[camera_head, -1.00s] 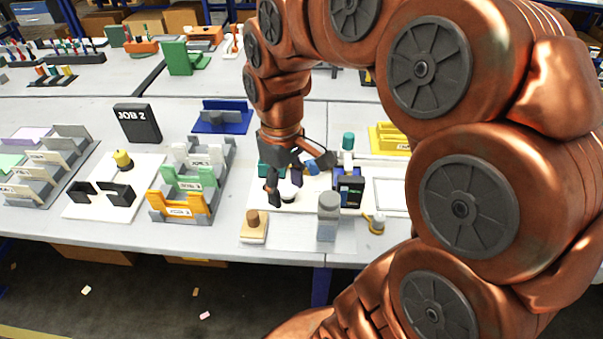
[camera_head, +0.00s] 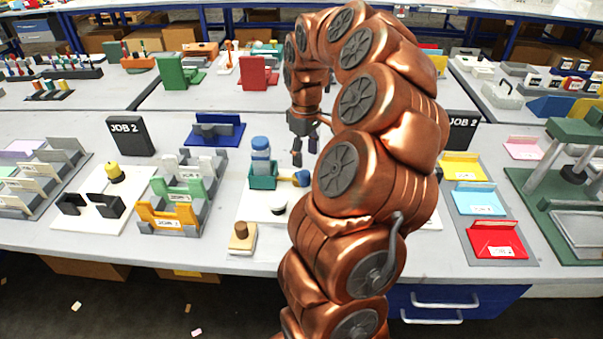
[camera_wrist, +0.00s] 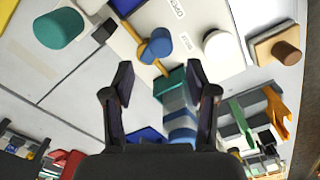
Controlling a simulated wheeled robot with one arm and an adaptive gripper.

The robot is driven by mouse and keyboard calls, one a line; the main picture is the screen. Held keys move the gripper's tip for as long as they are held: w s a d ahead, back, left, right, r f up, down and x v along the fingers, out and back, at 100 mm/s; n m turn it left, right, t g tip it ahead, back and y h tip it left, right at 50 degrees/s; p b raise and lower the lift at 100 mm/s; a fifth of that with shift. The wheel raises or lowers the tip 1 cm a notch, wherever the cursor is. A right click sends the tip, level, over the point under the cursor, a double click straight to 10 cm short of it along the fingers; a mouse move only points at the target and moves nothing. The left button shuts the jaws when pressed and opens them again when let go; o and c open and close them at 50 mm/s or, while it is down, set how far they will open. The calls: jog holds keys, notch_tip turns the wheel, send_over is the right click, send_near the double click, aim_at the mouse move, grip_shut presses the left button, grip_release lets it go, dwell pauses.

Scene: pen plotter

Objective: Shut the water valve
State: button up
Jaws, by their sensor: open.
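The valve is a blue knob (camera_head: 301,178) with a short tan bar, on a white board (camera_head: 256,212) on the table. In the wrist view the blue knob (camera_wrist: 158,45) sits near two small printed labels on the board, one seeming to read OPEN; the other is hard to read. My gripper (camera_head: 304,148) points down, above and behind the knob in the head view. In the wrist view my gripper (camera_wrist: 160,80) is open with nothing between its fingers, and the knob lies ahead of the fingertips, apart from them. My arm hides the board's right part.
A blue-capped bottle (camera_head: 261,154) stands in a teal holder (camera_head: 263,176) left of the valve. A white round knob (camera_head: 279,208) and a wooden stamp (camera_head: 241,236) are in front. A teal cylinder (camera_wrist: 58,27) shows in the wrist view. Coloured trays (camera_head: 485,205) lie right.

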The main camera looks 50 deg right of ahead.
aim_at(304, 172)
notch_tip(304, 172, down, 8)
jog(key=shift+w+a+r+p, duration=0.1)
jog(key=shift+r+p, duration=0.15)
jog(key=shift+p, duration=0.4)
